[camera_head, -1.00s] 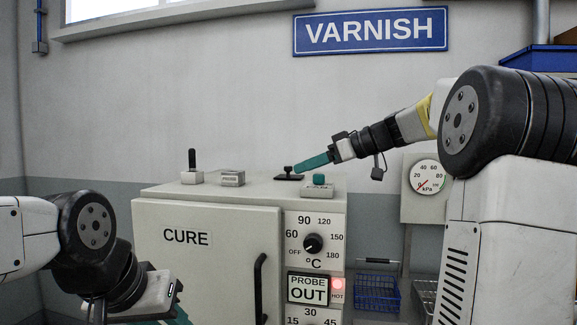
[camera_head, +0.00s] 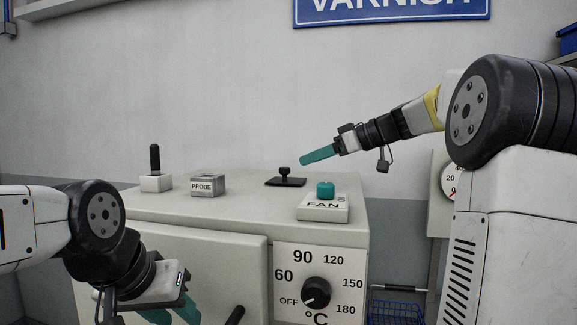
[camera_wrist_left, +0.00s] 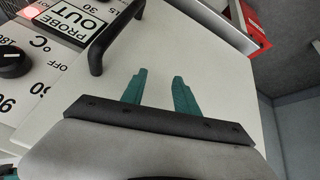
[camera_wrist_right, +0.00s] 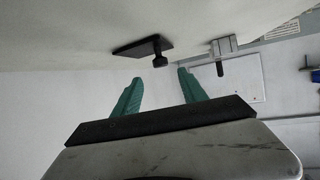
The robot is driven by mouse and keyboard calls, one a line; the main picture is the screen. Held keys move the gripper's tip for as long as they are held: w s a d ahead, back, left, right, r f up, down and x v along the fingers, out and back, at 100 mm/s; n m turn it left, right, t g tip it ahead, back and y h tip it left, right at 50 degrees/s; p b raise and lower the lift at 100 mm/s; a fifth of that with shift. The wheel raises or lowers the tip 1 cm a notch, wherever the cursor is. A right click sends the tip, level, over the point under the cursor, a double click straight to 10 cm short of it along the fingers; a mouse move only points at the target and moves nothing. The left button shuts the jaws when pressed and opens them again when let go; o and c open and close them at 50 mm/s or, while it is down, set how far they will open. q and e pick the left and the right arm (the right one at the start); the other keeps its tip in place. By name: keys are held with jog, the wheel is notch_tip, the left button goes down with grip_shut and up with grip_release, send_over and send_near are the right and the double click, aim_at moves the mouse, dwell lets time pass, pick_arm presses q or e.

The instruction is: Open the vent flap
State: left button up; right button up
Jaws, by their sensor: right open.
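A black plate with an upright black knob, which looks like the vent flap (camera_head: 286,181), lies on top of the cream oven (camera_head: 130,205). It also shows in the right wrist view (camera_wrist_right: 143,48), lying flat on the oven top. My right gripper (camera_head: 303,160) is just right of and above the knob in the head view. In the right wrist view its teal fingers (camera_wrist_right: 160,77) are open and empty, with the knob beyond them. My left gripper (camera_head: 172,312) is low in front of the oven door; the left wrist view shows its fingers (camera_wrist_left: 158,75) apart and empty.
A block with a black lever (camera_head: 155,182), a PROBE block (camera_head: 207,185) and a FAN box with a teal button (camera_head: 325,190) stand on the oven top. The front has a temperature dial (camera_head: 316,293) and a door handle (camera_wrist_left: 103,45). A pressure gauge (camera_head: 449,181) is at right.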

aim_at(292, 182)
jog(key=x, duration=0.7)
jog(key=shift+w+a+f, duration=0.1)
jog(key=shift+a, duration=0.15)
grip_shut()
dwell(1.1)
